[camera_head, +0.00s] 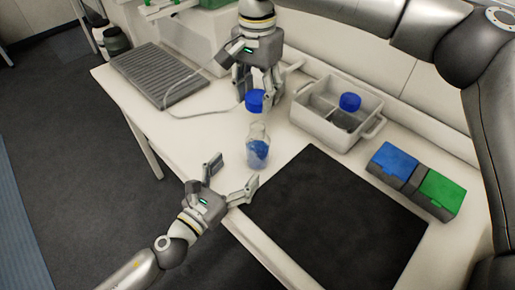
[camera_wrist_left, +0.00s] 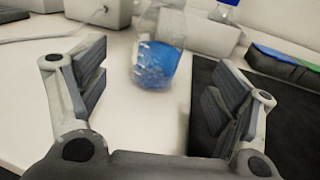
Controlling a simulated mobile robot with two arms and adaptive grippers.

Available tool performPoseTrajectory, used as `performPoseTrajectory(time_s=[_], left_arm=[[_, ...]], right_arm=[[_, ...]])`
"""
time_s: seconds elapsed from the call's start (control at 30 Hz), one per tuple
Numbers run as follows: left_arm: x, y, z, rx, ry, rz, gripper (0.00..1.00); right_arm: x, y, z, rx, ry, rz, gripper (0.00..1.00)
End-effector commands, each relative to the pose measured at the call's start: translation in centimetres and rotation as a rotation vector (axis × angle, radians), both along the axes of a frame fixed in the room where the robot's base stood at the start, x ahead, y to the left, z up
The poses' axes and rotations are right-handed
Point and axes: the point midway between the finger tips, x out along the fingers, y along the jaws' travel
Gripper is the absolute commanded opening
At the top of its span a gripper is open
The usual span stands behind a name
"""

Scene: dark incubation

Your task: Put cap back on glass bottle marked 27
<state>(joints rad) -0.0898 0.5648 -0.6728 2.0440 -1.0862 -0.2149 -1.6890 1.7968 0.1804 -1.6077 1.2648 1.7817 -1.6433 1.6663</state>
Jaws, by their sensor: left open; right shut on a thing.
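A clear glass bottle (camera_head: 258,147) with a blue patch on it stands upright and uncapped on the white table, left of the black mat. It also shows between and beyond my left fingers in the left wrist view (camera_wrist_left: 156,60). No number can be read on it. My left gripper (camera_head: 232,174) is open and empty, in front of the bottle and apart from it. My right gripper (camera_head: 256,84) points down and is shut on a blue cap (camera_head: 255,101), held above the bottle's neck and apart from it. Another blue cap or capped bottle (camera_head: 350,102) is in the white bin.
The white bin (camera_head: 315,127) with handles stands behind the bottle to the right. A black mat (camera_head: 335,225) covers the front of the table. A blue box (camera_head: 392,160) and green box (camera_head: 440,190) stand at right. A grey ribbed plate (camera_head: 158,75) lies at left.

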Motion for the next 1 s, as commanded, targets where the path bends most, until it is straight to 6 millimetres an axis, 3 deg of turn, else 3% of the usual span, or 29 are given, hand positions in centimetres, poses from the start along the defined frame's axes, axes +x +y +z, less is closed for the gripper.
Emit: performPoseTrajectory(time_s=[0.5,1.0], left_arm=[[6.8,-4.4,0.1,-0.001,-0.001,0.000,0.84],[7.8,-5.1,0.0,0.001,-0.001,0.000,0.83]], right_arm=[[0.0,0.0,0.0,0.000,0.000,0.000,0.34],[0.0,0.0,0.0,0.000,0.000,0.000,0.34]])
